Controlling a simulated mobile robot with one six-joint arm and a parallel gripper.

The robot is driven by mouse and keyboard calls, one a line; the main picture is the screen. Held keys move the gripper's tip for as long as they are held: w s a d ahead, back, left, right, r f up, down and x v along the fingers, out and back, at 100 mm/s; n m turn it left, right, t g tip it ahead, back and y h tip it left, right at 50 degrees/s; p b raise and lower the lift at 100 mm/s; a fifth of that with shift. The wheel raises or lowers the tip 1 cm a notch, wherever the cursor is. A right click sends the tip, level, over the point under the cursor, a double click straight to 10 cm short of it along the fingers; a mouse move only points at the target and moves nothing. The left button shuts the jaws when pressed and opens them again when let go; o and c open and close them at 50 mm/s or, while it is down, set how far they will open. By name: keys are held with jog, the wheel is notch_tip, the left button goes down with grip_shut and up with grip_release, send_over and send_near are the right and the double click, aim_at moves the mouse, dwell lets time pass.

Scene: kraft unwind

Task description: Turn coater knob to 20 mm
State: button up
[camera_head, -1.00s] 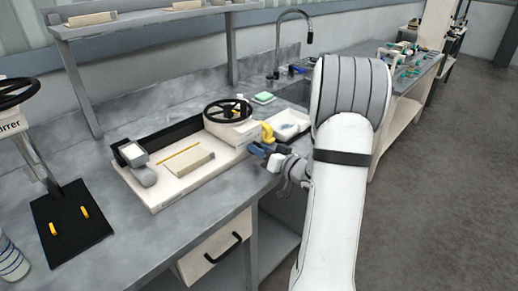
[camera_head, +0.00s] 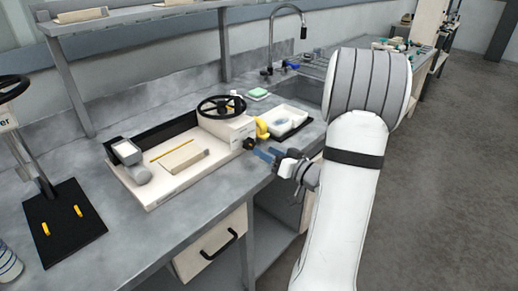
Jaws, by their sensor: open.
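The coater (camera_head: 150,193) is a cream bench machine on the grey counter, with a black handwheel (camera_head: 221,106) on top of its right-hand block. A small dark knob (camera_head: 248,144) shows on the front of that block, next to a yellow part (camera_head: 262,128). My gripper (camera_head: 264,154) is open and empty. Any scale marking on the knob is too small to read.
A black-based stirrer stand (camera_head: 90,232) is at the left. A drawer (camera_head: 190,262) sits under the counter edge.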

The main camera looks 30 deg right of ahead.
jog(key=shift+v, duration=1)
